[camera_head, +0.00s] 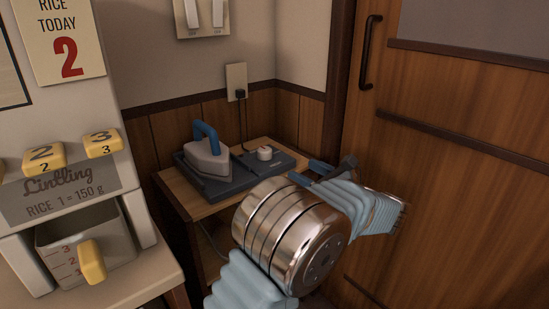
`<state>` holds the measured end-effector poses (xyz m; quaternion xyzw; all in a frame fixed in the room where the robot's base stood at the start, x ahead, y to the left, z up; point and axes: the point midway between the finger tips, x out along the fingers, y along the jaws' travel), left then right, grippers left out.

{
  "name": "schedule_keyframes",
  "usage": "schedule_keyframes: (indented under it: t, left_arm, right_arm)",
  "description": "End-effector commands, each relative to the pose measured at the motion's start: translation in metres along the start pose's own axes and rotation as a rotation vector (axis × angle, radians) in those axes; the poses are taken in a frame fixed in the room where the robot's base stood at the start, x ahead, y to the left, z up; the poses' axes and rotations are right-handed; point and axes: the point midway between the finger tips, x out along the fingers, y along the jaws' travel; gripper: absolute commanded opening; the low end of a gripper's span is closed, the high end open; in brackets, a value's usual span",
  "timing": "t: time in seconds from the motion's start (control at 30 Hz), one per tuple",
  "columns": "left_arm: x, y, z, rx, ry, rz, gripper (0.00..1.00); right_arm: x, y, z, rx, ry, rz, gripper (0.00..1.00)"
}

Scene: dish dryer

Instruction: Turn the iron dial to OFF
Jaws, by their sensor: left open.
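The iron dial (264,153) is a small white knob on the right part of a dark grey iron base (237,185). Its setting is too small to read. My left gripper (309,173) is open, just right of the base and apart from the dial. Its wrist and arm cover the front right of the stand. My right gripper is not in view.
The base sits on a small wooden stand (188,208) in the corner. A cord runs to a wall outlet (236,82) behind it. A rice dispenser (75,185) stands at the left, and a wooden door (455,135) with a dark handle (369,52) is at the right.

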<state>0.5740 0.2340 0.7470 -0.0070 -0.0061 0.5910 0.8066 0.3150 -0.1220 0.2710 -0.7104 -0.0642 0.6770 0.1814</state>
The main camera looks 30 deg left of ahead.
Motion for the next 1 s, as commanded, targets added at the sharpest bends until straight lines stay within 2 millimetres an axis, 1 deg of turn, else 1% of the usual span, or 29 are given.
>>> schedule_keyframes:
  t: [0.17,0.2,0.4,0.5,0.6,0.7,0.8,1.0]
  left_arm:
    - [0.033,0.001,0.0,-0.003,0.001,0.006,0.69]
    - [0.043,0.002,0.0,-0.003,0.001,0.008,0.69]
    - [0.089,0.002,0.0,-0.005,0.001,0.008,0.69]
    - [0.108,0.002,0.0,-0.005,0.001,0.007,0.69]
    - [0.121,0.002,0.001,-0.006,0.002,0.006,0.69]
    - [0.128,0.002,0.001,-0.006,0.001,0.005,0.69]
    - [0.132,0.002,0.001,-0.006,0.001,0.004,0.69]
    - [0.132,0.002,0.001,-0.006,0.001,0.004,0.69]
  right_arm:
    - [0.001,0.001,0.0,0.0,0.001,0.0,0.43]
    - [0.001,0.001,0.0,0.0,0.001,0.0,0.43]
    - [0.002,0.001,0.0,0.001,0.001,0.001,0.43]
    - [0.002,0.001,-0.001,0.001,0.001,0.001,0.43]
    - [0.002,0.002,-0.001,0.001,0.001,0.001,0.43]
    - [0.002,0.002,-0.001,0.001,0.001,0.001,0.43]
    - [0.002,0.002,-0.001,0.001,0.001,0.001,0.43]
    - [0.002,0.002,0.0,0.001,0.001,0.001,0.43]
